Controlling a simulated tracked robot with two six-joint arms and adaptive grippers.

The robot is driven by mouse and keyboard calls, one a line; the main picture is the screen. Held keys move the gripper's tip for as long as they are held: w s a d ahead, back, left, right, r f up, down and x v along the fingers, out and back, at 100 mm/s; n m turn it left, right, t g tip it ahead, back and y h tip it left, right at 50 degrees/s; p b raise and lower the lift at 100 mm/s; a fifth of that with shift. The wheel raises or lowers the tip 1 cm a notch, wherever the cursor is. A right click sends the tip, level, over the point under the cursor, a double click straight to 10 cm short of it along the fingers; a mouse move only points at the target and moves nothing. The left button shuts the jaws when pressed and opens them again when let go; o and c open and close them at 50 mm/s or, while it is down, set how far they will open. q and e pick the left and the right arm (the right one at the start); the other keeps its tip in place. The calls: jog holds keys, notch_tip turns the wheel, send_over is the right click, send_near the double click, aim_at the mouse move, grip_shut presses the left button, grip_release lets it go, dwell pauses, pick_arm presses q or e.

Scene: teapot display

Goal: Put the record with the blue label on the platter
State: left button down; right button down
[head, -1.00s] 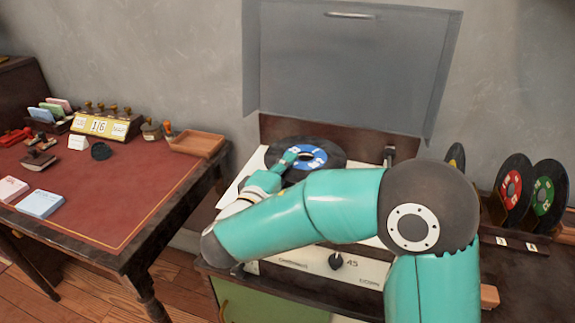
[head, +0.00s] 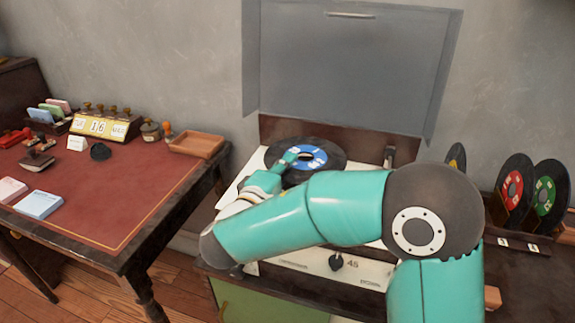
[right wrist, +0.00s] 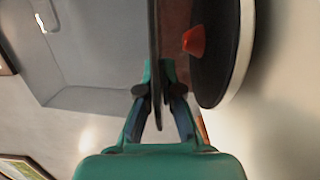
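The record with the blue label (head: 318,158) is over the turntable (head: 252,170), its label facing up in the head view. My right gripper (head: 289,160) is at its near left part. In the right wrist view the record (right wrist: 154,45) shows edge-on between the fingers of my right gripper (right wrist: 155,92), which are shut on it. The dark platter (right wrist: 215,55) with an orange cone (right wrist: 194,41) at its middle is apart from the record, with a gap between them, and roughly parallel to it. In the head view the record hides the platter. My left gripper is not in view.
The turntable's grey lid (head: 345,70) stands open behind. A tonearm (head: 388,157) is right of the record. Records with red (head: 513,187) and green (head: 544,196) labels stand in a rack at the right. A desk (head: 110,210) with stamps and a wooden tray (head: 197,145) is at the left.

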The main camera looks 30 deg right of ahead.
dwell(0.4)
jog(key=c, duration=1.2)
grip_release()
jog(key=shift+c, duration=0.2)
jog(key=shift+a, duration=0.15)
jog(key=v, duration=1.1)
jog(key=shift+s+a, duration=0.25)
jog(key=shift+a, duration=0.1)
